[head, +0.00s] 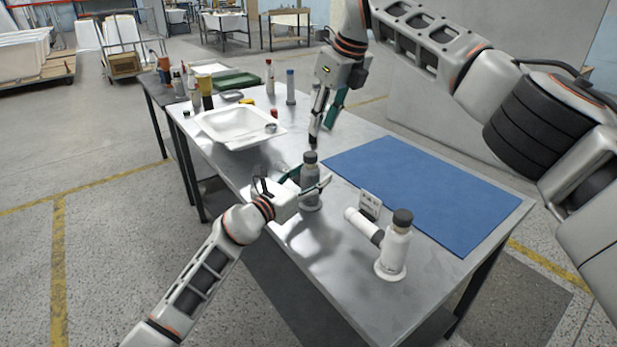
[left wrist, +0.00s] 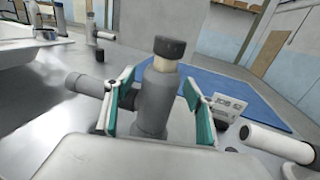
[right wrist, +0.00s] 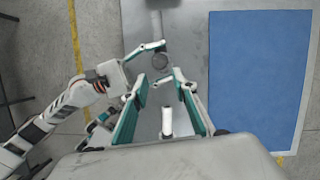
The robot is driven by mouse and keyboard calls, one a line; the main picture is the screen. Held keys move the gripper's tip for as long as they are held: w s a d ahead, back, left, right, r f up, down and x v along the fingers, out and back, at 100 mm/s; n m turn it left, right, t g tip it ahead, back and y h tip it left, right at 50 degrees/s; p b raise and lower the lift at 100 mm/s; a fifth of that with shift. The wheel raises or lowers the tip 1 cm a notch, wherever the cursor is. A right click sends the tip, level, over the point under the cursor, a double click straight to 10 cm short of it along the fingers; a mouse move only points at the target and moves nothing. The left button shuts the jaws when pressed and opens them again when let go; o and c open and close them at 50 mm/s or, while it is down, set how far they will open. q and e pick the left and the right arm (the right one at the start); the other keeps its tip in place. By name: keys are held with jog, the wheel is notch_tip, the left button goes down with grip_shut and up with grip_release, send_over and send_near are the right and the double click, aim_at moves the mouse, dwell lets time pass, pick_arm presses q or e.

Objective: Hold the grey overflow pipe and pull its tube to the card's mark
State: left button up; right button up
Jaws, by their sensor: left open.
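The grey overflow pipe (head: 311,190) stands upright on the metal table, with a dark cap, a pale neck and a side branch (left wrist: 88,85). My left gripper (head: 318,188) is open, its fingers on either side of the pipe's body; contact cannot be told. My right gripper (head: 322,118) points down above the table beyond the pipe in the head view. Its fingers (right wrist: 160,105) are apart with nothing held. The small white card (head: 370,204) stands at the mat's near edge and shows printing in the left wrist view (left wrist: 227,106); its mark is not readable.
A white pipe (head: 393,255) with a dark cap stands right of the grey one, its branch toward it. A blue mat (head: 430,190) covers the table's right side. A white basin (head: 240,125), bottles and a green tray (head: 237,80) fill the far left.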

pick_arm(q)
jog(key=c, duration=1.3)
pick_arm(e)
jog(key=o, duration=0.4)
jog(key=shift+f, duration=0.15)
jog(key=f+n+y, duration=0.2)
jog(key=f+y, duration=0.1)
jog(key=d+f+n+y, duration=0.1)
jog(key=f+y, duration=0.2)
jog(key=w+d+f+n+g+y, duration=0.1)
jog(key=f+n+y, duration=0.1)
jog(key=f+y, duration=0.1)
jog(key=shift+n+y, duration=0.3)
jog(key=shift+y, duration=0.1)
jog(key=t+y, duration=0.3)
jog(key=y, duration=0.2)
send_near(310, 157)
jog(key=x, duration=0.3)
jog(key=w+x, duration=0.1)
jog(key=x, duration=0.3)
jog(key=f+x, duration=0.1)
jog(key=x, duration=0.2)
jog(key=shift+w, duration=0.35)
